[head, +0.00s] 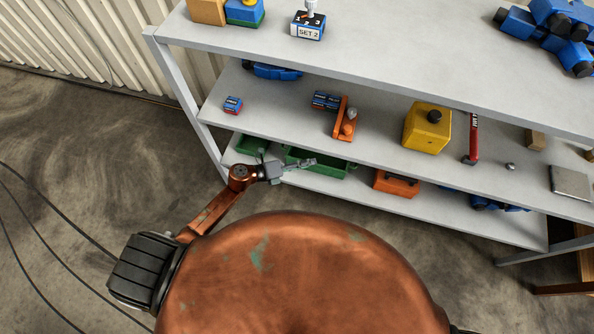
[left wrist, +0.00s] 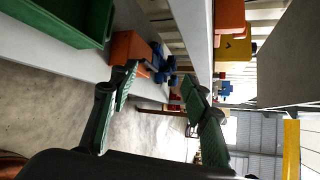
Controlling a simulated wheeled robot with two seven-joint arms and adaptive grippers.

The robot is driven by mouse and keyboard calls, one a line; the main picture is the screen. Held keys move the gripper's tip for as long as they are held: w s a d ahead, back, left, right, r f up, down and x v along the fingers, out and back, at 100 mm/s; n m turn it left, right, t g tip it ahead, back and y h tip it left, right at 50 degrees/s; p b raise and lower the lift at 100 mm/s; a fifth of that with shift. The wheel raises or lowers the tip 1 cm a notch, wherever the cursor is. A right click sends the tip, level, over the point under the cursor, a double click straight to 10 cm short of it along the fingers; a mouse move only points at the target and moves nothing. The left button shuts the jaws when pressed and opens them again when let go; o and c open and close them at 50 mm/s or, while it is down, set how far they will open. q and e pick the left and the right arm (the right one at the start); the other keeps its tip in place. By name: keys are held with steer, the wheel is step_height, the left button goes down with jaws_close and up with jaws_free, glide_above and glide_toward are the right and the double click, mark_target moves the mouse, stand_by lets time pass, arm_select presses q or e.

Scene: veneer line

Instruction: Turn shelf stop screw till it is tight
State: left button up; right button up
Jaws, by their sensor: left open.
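I cannot tell for certain which part is the shelf stop screw. A small block labelled SET 2 (head: 308,27), with a pale knob on top, is on the top shelf (head: 400,50). My left gripper (head: 312,162) is at the shelf's front, below and left of the bracket in the head view, over a green bin. In the left wrist view my left gripper (left wrist: 163,84) has its fingers apart with nothing between them. My right gripper is not in view.
Green bins (head: 325,169) and an orange box (head: 397,184) sit on the lower shelf. A yellow block (head: 428,128), a red-handled tool (head: 473,138) and a small blue-red box (head: 233,105) stand on the middle shelf. Cables (head: 45,220) lie on the open floor at left.

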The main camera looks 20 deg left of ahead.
arm_select(q)
steer(key=a+f+n+t+y+b, duration=0.1)
steer(key=a+f+n, duration=0.2)
steer(key=f, duration=0.2)
steer(key=shift+w+a+f+n, duration=0.15)
steer(key=shift+w+f+n, duration=0.05)
steer(key=shift+f+n, duration=0.15)
